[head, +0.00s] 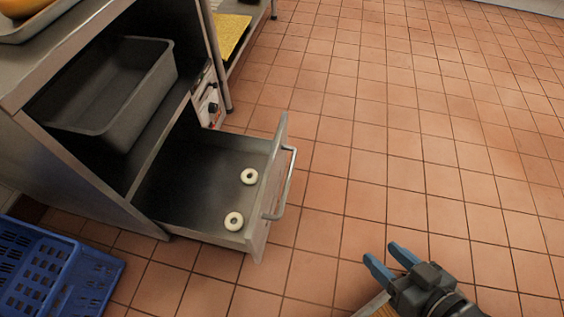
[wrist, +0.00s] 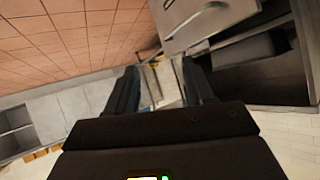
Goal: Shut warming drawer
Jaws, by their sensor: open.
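The warming drawer (head: 205,185) is pulled out of the metal cabinet in the head view. A panel with a handle (wrist: 195,18), seemingly the drawer front, shows at the top of that view.
A grey deep pan (head: 110,95) sits on the cabinet shelf above the drawer. A blue crate (head: 55,265) stands on the floor at the lower left. A control panel (head: 209,100) is beside the drawer opening. The tiled floor (head: 420,140) to the right is clear.

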